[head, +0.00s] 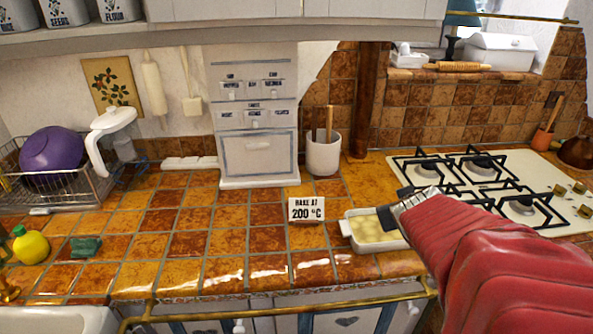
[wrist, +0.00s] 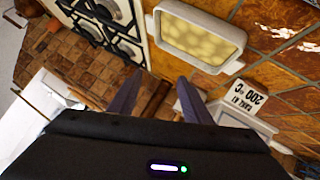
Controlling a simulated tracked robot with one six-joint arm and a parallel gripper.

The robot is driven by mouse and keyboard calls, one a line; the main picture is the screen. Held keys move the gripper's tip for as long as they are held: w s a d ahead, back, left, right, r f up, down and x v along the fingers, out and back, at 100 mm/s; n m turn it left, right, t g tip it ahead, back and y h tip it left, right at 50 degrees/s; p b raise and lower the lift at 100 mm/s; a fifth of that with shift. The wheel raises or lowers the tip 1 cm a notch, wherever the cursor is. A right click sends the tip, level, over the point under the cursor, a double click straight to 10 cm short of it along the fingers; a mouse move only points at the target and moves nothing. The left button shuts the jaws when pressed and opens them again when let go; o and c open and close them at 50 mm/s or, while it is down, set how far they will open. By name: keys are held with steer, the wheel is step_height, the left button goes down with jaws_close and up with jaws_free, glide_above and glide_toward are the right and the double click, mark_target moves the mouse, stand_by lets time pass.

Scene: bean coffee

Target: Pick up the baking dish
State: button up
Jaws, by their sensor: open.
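The baking dish (head: 372,231) is a small white rectangular dish with pale yellow contents. It sits on the tiled counter, just left of the gas hob. In the wrist view the dish (wrist: 201,36) lies at the top, beyond the fingertips. My gripper (wrist: 158,84) is open, with its two dark fingers apart and nothing between them. In the head view my gripper (head: 402,202) is at the dish's right side and overlaps its right end. Whether it touches the dish cannot be told.
A sign reading "BAKE AT 200 °C" (head: 306,209) stands just left of the dish. The gas hob (head: 480,185) is to the right. A utensil pot (head: 323,155) and a white cabinet-like unit (head: 257,130) stand behind. The counter's left middle (head: 190,240) is clear.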

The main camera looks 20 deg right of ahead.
steer(key=s+d+f+m+t+y, duration=0.1)
steer(key=s+d+f+t+y, duration=0.2)
steer(key=s+d+f, duration=0.5)
steer(key=shift+d+f+y, duration=0.2)
steer(key=shift+d+y, duration=0.05)
steer(key=shift+y, duration=0.05)
steer(key=shift+w, duration=0.1)
steer(key=x, duration=0.8)
steer(key=shift+w, duration=0.2)
steer(key=shift+d+f, duration=0.1)
steer(key=shift+w, duration=0.15)
steer(key=shift+d+x, duration=0.2)
steer(key=shift+x, duration=1.05)
steer(key=shift+d+x, duration=0.15)
steer(key=shift+x, duration=1.1)
